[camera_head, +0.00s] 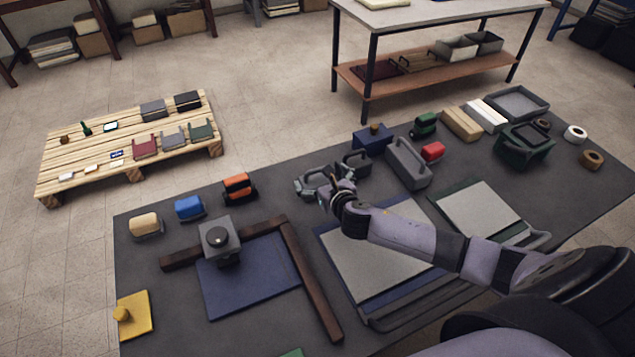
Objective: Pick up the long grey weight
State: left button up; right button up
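The long grey weight (405,163) is a grey block with a bar handle on top. It lies on the dark mat right of the middle, next to a small red block. My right arm comes in from the right, and its gripper (318,184) is over the mat, left of the long grey weight and apart from it. The gripper's fingers are small and partly hidden by the wrist, so I cannot tell whether they are open. My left gripper is not in view.
A smaller dark grey handled piece (354,162) and a blue block (372,138) stand close to the long weight. A grey cube weight (219,240) sits by a blue panel (250,280) with brown strips. A grey panel (375,255) lies under my arm. A pallet (62,150) stands left.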

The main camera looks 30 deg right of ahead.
aim_at(316, 171)
jog(key=shift+x, duration=1.5)
jog(key=shift+s, duration=0.1)
jog(key=shift+a, duration=0.1)
jog(key=c, duration=2)
jog(key=shift+r, duration=0.3)
jog(key=shift+c, duration=0.7)
jog(key=shift+w+f, duration=0.1)
jog(key=shift+w, duration=0.1)
